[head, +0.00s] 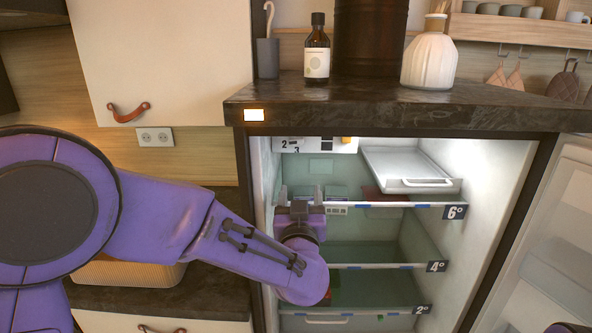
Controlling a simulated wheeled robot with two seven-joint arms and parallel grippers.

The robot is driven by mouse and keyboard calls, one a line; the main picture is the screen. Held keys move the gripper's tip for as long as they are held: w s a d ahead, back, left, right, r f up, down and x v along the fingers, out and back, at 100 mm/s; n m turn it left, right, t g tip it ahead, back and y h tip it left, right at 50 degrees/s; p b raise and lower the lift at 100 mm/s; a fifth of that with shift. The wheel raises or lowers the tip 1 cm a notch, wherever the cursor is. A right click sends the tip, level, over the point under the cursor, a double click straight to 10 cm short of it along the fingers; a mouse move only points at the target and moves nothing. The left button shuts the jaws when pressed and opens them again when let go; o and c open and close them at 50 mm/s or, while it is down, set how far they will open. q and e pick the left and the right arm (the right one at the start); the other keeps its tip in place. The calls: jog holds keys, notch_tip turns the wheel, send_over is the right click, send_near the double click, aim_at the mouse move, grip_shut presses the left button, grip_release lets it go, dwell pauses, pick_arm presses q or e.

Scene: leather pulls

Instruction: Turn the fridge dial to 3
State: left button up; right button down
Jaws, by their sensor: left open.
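The fridge (240,185) stands open under a dark counter. A pale control box (309,149) sits at the top of its inside and shows the numbers 2 and 3. A dark part and a yellow part show at the box's right side; I cannot tell the dial itself or its setting. My left gripper (301,190) is inside the fridge, below the control box and apart from it. Its two fingers point up and inward, open, with nothing seen between them. My right gripper is not in view.
Glass shelves with front strips marked 6° (455,212), 4° (437,267) and 2° (422,310) cross the fridge. A white tray (408,170) hangs at the upper right. The open fridge door (560,225) is at the right. A bottle (317,52) and white vase (429,62) stand on the counter.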

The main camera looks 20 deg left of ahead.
aim_at(297, 144)
pick_arm(q)
jog(key=w+a+r+p, duration=0.1)
jog(key=w+r, duration=0.1)
jog(key=w+a+r+n+t+y+p, duration=0.1)
jog(key=w+r+p, duration=0.1)
jog(key=w+r, duration=0.1)
jog(key=w+a+r+t+p, duration=0.1)
jog(key=w+r, duration=0.1)
jog(key=shift+w+a+r+p, duration=0.1)
jog(key=shift+w+r+p, duration=0.2)
jog(key=shift+w, duration=0.1)
jog(key=shift+w+a+r, duration=0.15)
jog(key=shift+w+r, duration=0.05)
jog(key=shift+w, duration=0.1)
jog(key=shift+r, duration=0.1)
jog(key=shift+w, duration=0.1)
jog(key=shift+c, duration=0.6)
jog(key=c, duration=0.9)
